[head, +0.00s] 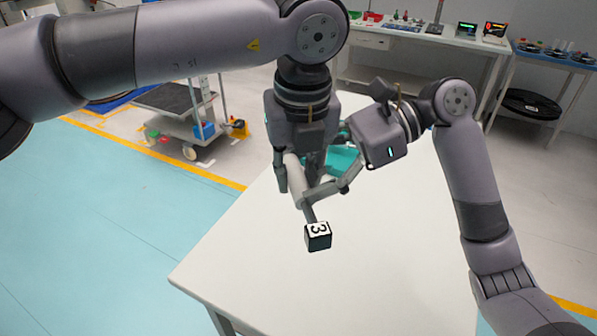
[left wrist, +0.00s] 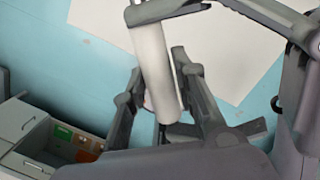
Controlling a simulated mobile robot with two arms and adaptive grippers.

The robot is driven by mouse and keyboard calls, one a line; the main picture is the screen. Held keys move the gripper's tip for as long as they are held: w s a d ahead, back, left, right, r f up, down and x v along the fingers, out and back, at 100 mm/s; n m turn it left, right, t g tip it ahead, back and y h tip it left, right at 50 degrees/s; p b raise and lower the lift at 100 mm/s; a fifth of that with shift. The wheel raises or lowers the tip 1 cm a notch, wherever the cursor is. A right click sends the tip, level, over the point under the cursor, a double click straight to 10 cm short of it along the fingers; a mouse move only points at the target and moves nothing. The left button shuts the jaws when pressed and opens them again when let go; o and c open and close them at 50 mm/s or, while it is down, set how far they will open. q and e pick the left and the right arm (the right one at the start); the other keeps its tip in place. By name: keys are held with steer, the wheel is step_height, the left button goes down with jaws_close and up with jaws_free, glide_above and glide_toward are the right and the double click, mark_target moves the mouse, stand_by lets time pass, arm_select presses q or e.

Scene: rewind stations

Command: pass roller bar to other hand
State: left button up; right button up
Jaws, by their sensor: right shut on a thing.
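The roller bar (head: 295,178) is a pale grey cylinder, held tilted above the white table (head: 400,230). A thin dark rod runs from its lower end to a black and white cube marked 3 (head: 318,237); I cannot tell whether the cube is fixed to it. My right gripper (head: 309,197) is shut on the bar near that end. My left gripper (head: 297,184) has its fingers on either side of the bar. In the left wrist view the bar (left wrist: 155,70) lies between the left fingers (left wrist: 163,85), which look apart, with narrow gaps beside it.
A teal item (head: 342,160) lies on the table behind the grippers, partly hidden. A grey cart (head: 180,105) stands behind left. A white bench (head: 420,35) with several devices runs along the back. The table's near part is clear.

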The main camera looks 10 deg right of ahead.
arm_select(q)
steer(key=shift+d, duration=0.15)
jaws_close()
arm_select(e)
steer(key=shift+a, duration=0.1)
steer(key=o, duration=1.3)
steer(key=shift+o, duration=0.2)
